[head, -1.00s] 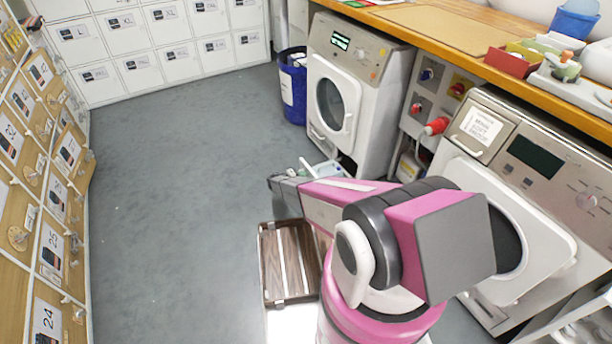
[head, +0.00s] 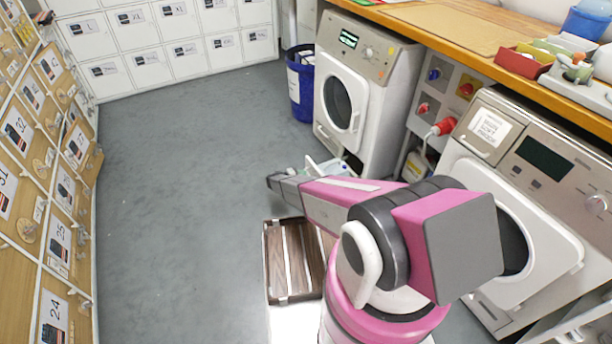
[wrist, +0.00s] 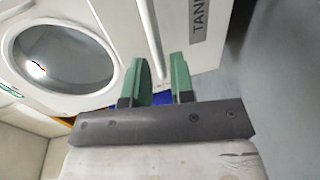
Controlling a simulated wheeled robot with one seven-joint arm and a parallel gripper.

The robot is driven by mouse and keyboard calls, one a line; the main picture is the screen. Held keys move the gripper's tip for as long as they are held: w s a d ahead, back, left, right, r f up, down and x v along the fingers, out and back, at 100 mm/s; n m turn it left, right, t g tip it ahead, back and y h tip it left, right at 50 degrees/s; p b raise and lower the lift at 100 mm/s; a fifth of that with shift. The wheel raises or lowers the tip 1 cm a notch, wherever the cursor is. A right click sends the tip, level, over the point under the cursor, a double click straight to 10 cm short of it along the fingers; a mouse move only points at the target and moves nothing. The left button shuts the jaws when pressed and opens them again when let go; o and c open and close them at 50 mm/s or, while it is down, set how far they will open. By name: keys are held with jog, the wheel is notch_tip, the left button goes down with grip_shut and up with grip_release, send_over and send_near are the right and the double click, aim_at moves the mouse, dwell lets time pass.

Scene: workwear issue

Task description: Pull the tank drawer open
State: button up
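The tank drawer (wrist: 213,50) is a white panel at the foot of the white dryer (head: 367,94), beside its round door (wrist: 65,60) in the wrist view. A dark-lettered grey label reading "TAN…" (wrist: 200,15) is on it, cut off by the picture edge. A white bar-like handle (wrist: 152,28) runs along the panel. The near end of the bar lies just beyond the gap; contact cannot be told. In the head view my arm largely hides the gripper.
A blue bin (head: 301,85) stands left of the dryer. A brown slatted crate (head: 293,262) is on the floor beside my arm. A second machine (head: 535,190) stands at the right under the wooden counter (head: 450,28). The grey floor (head: 180,180) at left is clear.

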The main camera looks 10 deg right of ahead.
jog(key=v, duration=0.8)
jog(key=s+d+r+m+g+y, duration=0.1)
jog(key=s+d+r+g, duration=0.1)
jog(key=s+d+r, duration=0.3)
jog(key=s+d+r+m+g+y, duration=0.1)
jog(key=s+d+r+g, duration=0.1)
jog(key=r, duration=0.5)
jog(key=s+d+r+m+y, duration=0.1)
jog(key=s+r+y, duration=0.5)
jog(key=s+r, duration=0.6)
jog(key=s+d+r+m+g+y, duration=0.1)
jog(key=s+d+r+y, duration=0.2)
jog(key=s+r, duration=0.9)
notch_tip(320, 180, up, 6)
jog(key=y, duration=0.3)
jog(key=shift+d+f+y, duration=0.2)
jog(key=shift+d+y, duration=0.1)
jog(key=shift+d, duration=0.1)
